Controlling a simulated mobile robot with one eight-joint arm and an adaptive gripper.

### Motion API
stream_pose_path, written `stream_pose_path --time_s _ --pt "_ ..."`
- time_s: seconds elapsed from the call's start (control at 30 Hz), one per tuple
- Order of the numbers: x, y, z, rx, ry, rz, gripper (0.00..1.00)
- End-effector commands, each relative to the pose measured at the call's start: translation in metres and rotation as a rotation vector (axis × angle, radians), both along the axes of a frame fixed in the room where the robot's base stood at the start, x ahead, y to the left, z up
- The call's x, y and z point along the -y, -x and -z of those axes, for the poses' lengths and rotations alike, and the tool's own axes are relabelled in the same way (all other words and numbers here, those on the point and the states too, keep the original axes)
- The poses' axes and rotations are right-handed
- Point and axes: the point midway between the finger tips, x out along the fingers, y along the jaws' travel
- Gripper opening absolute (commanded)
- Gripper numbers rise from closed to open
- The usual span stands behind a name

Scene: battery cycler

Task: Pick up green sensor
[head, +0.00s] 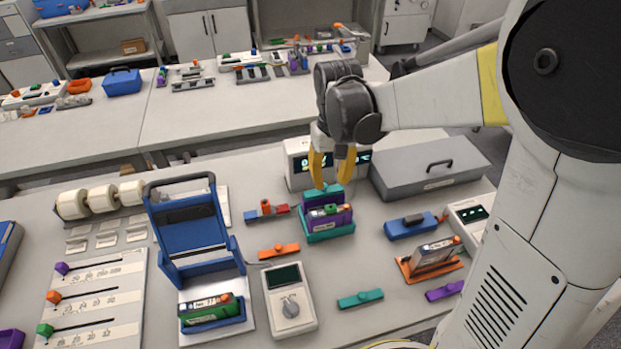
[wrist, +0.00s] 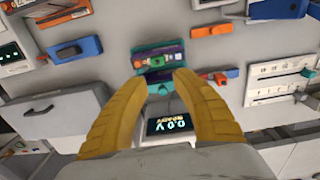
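A small green-teal clip-like piece (head: 360,298), which looks like the green sensor, lies on the bench near the front, right of the handheld meter. My gripper (head: 331,180) has two yellow fingers pointing down above the back of a teal holder (head: 331,236). The fingers are apart, with nothing seen held between them; the wrist view also shows them spread (wrist: 161,82). The teal holder carries a purple block with a green part on top, just beyond the fingertips in the wrist view (wrist: 146,75). Whether the fingertips touch the holder cannot be told.
A meter with a dial (head: 290,300), an orange clip (head: 278,251) and a purple clip (head: 445,290) lie around. A blue stand (head: 190,235) rises on the left. A grey case (head: 430,170) and a lit display box (head: 297,170) stand behind. The front bench has bare gaps.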

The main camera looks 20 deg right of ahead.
Motion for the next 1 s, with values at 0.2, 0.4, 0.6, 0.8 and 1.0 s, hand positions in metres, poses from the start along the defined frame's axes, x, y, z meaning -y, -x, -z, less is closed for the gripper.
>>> stream_pose_path --time_s 0.2,0.4,0.6,0.8,1.0 --pt "0.0 0.0 0.039 0.0 0.0 0.0 0.32" --pt "0.0 0.0 0.053 0.001 0.0 0.0 0.32" --pt "0.002 0.0 0.079 0.001 0.0 0.0 0.32" --pt "0.002 0.0 0.103 0.001 0.0 0.0 0.32" --pt "0.002 0.001 0.102 0.001 0.0 0.0 0.32"
